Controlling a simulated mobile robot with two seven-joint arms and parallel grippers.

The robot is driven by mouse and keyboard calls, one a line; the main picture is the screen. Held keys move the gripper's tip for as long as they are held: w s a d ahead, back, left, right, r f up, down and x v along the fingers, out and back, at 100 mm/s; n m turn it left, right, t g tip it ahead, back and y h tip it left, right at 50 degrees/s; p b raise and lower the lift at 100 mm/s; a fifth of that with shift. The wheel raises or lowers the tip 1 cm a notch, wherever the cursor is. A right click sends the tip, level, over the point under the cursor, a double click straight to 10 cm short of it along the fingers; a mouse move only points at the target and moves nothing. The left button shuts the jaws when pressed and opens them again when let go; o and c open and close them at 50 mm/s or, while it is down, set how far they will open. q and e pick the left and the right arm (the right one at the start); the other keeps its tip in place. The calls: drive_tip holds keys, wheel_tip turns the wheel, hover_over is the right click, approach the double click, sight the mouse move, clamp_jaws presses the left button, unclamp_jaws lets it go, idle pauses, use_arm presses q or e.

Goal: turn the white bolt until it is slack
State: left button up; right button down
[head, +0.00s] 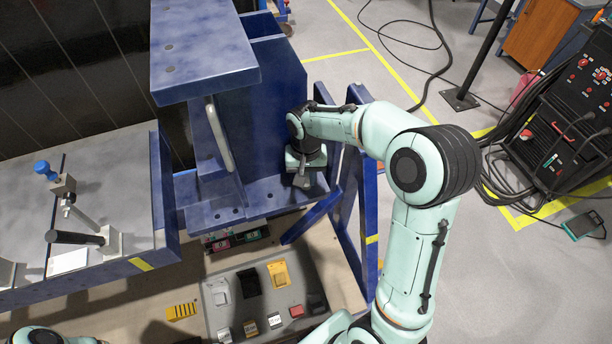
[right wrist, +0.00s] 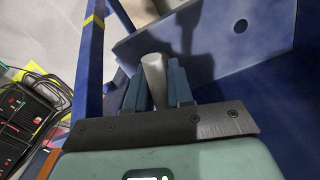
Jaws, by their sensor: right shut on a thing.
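The white bolt (right wrist: 153,75) shows in the right wrist view as a pale cylinder between the two dark blue fingers of my right gripper (right wrist: 157,88). The fingers are shut on it, one on each side, and its far end sticks out past them. In the head view my right gripper (head: 304,178) points down at the right end of the blue jig (head: 255,195), beside its upright plate. There the gripper and wrist hide the bolt. My left gripper is not in view.
A grey bench (head: 115,180) with a blue-knobbed lever (head: 45,169) and a black handle (head: 75,238) stands left. A grey mat (head: 235,311) with several small parts lies below the jig. A blue frame leg (head: 367,200) stands close right of my wrist.

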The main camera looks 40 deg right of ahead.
drive_tip(key=shift+n, duration=0.4)
drive_tip(key=c, duration=1)
unclamp_jaws()
drive_tip(key=shift+r, duration=0.1)
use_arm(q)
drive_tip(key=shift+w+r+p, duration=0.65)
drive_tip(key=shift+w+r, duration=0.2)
use_arm(e)
wheel_tip(320, 180, up, 13)
drive_tip(key=shift+r, duration=0.15)
